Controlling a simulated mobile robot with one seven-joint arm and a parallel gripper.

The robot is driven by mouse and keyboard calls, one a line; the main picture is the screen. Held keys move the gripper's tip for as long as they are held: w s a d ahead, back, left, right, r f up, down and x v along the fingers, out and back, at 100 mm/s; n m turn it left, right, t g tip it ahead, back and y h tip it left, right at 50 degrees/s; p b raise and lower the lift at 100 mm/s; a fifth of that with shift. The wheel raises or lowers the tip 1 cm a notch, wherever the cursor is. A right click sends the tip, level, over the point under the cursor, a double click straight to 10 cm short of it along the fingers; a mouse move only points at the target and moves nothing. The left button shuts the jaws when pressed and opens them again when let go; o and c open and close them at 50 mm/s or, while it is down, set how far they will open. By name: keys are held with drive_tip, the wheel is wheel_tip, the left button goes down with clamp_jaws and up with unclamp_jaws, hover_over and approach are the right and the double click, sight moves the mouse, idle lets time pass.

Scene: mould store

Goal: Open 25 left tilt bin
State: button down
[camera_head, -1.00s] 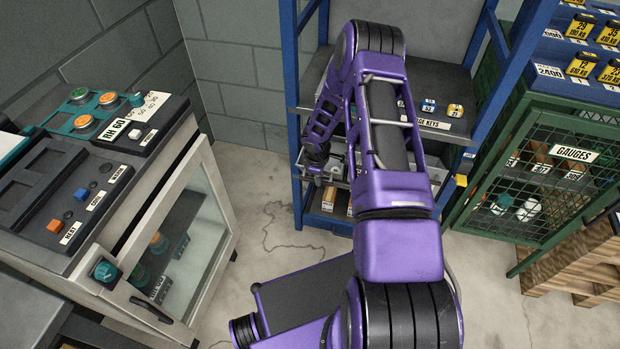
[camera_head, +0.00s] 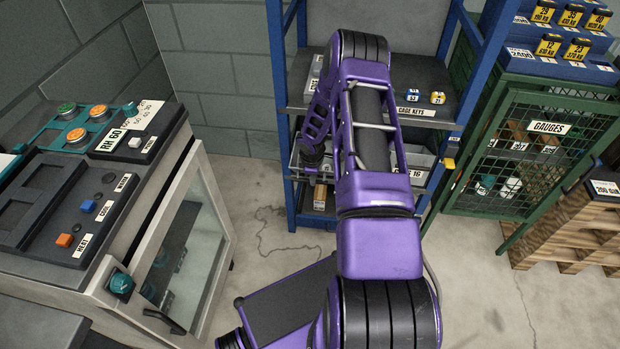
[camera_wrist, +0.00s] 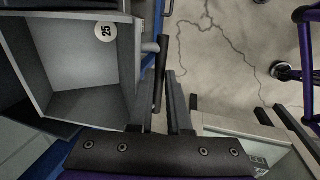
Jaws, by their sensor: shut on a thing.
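In the wrist view, the grey bin (camera_wrist: 85,105) with a round "25" label (camera_wrist: 105,32) fills the upper left. I look into its open top, and its inside looks empty. A black bar handle (camera_wrist: 162,62) stands out from its right side on a grey post. My gripper (camera_wrist: 165,90) is shut on this handle, with a finger along it. In the head view, my purple arm reaches to the blue rack (camera_head: 274,100). My gripper (camera_head: 312,168) is small there at the row of grey bins, and its fingers and bin 25 cannot be made out clearly.
A machine with a glass door (camera_head: 190,260) stands at left. A green mesh cage marked "GAUGES" (camera_head: 548,127) and a wooden pallet (camera_head: 570,235) are at right. A shelf marked "CAGE KEYS" (camera_head: 417,111) lies above the bins. Bare floor (camera_head: 270,220) shows between machine and rack.

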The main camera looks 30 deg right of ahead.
drive_tip(key=shift+s+a+f, duration=0.85)
drive_tip(key=shift+f, duration=0.1)
drive_tip(key=c, duration=0.8)
unclamp_jaws()
drive_tip(key=shift+c, duration=0.2)
drive_tip(key=w+d+p+v, duration=0.1)
drive_tip(key=p+v, duration=0.2)
drive_tip(key=v, duration=1.6)
drive_tip(key=shift+w+p, duration=0.2)
drive_tip(key=shift+p, duration=0.15)
drive_tip(key=shift+d+r, duration=0.1)
drive_tip(key=shift+r, duration=0.05)
